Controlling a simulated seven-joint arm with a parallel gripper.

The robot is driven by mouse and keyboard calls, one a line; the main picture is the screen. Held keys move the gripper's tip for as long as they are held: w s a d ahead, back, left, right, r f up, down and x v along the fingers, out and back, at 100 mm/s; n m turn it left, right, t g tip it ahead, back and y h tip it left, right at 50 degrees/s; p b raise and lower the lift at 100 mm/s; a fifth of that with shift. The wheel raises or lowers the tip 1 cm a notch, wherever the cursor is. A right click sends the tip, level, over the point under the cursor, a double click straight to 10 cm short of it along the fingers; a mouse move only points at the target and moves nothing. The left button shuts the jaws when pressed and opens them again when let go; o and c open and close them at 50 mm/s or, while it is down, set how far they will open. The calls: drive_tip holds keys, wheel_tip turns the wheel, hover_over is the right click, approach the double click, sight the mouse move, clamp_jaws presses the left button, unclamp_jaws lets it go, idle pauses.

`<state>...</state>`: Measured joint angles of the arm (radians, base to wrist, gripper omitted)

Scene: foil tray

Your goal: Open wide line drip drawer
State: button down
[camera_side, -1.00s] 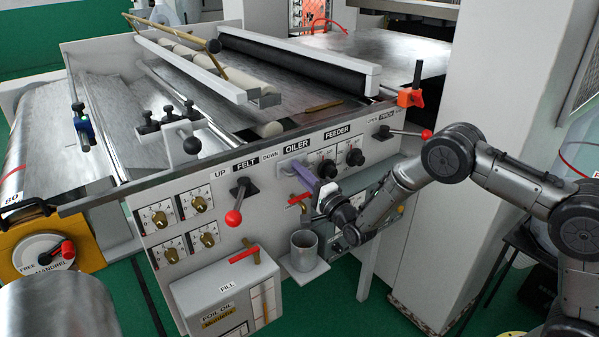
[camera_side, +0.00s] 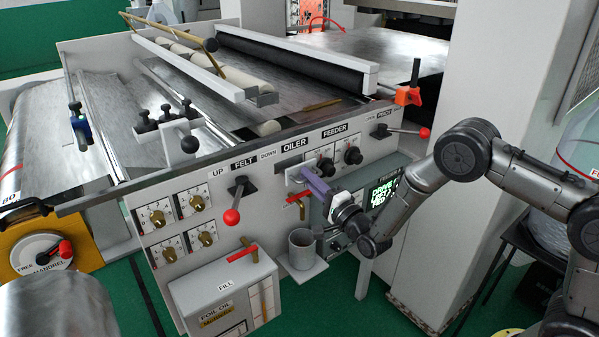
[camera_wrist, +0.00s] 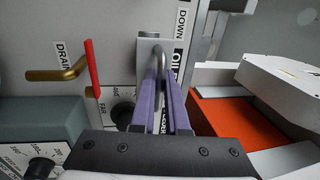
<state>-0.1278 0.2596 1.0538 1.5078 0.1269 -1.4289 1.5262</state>
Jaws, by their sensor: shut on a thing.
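The drip drawer (camera_side: 293,177) is a small pale front under the OILER label on the white machine panel. A dark gap shows along its top edge, so it stands out a little from the panel. In the wrist view the drawer front (camera_wrist: 148,46) carries a metal loop handle (camera_wrist: 160,58). My gripper (camera_side: 308,178) reaches in from the right with purple fingers. In the wrist view its fingers (camera_wrist: 161,85) are shut on the handle, one on each side. The inside of the drawer is hidden.
A red-handled drain valve (camera_side: 298,202) sits just below the drawer; it also shows in the wrist view (camera_wrist: 92,68). A metal cup (camera_side: 303,248) stands on a small shelf below. A red-knobbed lever (camera_side: 232,216) is at left. A lit display (camera_side: 385,200) is at right.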

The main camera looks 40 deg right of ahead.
drive_tip(key=s, duration=2.1)
drive_tip(key=shift+s, duration=0.25)
drive_tip(key=c, duration=1.2)
unclamp_jaws()
drive_tip(key=s+f, duration=0.1)
drive_tip(key=s, duration=0.4)
wheel_tip(320, 180, up, 7)
